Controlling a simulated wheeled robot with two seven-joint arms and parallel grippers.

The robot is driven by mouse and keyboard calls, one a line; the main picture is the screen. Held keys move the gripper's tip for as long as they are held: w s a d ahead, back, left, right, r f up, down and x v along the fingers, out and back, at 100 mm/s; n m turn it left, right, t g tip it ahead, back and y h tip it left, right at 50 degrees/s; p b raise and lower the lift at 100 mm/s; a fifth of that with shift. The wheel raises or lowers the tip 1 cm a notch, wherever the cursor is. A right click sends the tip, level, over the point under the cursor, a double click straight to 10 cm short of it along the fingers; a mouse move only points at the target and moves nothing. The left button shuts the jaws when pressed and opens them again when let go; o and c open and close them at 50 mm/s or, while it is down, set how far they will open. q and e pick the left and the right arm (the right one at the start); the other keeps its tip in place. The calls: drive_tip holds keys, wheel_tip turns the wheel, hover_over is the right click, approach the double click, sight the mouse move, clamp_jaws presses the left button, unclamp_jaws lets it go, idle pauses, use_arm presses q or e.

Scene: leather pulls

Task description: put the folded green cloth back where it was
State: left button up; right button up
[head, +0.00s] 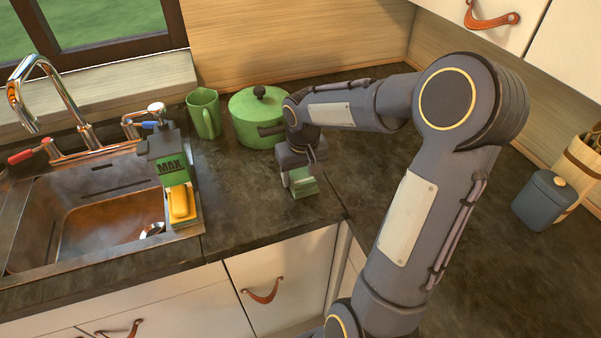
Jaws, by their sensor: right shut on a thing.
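The folded green cloth (304,188) is a small light-green block in the head view, right of the sink and in front of the green pot. My right gripper (296,177) is shut on it from above. The fingers hide part of the cloth. The cloth is at or just above the dark countertop (245,205), near its front edge; I cannot tell whether it touches.
A green lidded pot (255,112) stands just behind my right gripper, with a green mug (204,113) to its left. A blue-grey canister (543,203) stands far right. Counter between is clear.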

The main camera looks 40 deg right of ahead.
sight(303, 178)
drive_tip(key=shift+f, duration=0.2)
drive_tip(key=o, duration=0.9)
drive_tip(key=shift+o, duration=0.2)
drive_tip(key=shift+r, duration=0.2)
wheel_tip(303, 178, up, 12)
drive_tip(key=s, duration=0.1)
drive_tip(key=s+a+f+n+t+y, duration=0.1)
drive_tip(key=s+a+f+t+y, duration=0.1)
drive_tip(key=s+a, duration=0.5)
drive_tip(key=s+a+f+n+t+y, duration=0.1)
drive_tip(key=s+a+f+t+y, duration=0.1)
drive_tip(key=s+a, duration=0.5)
drive_tip(key=s+f, duration=0.1)
drive_tip(key=s, duration=0.2)
drive_tip(key=shift+s+a+p, duration=0.25)
drive_tip(key=shift+a+p, duration=0.05)
drive_tip(key=shift+a, duration=0.1)
drive_tip(key=shift+r, duration=0.1)
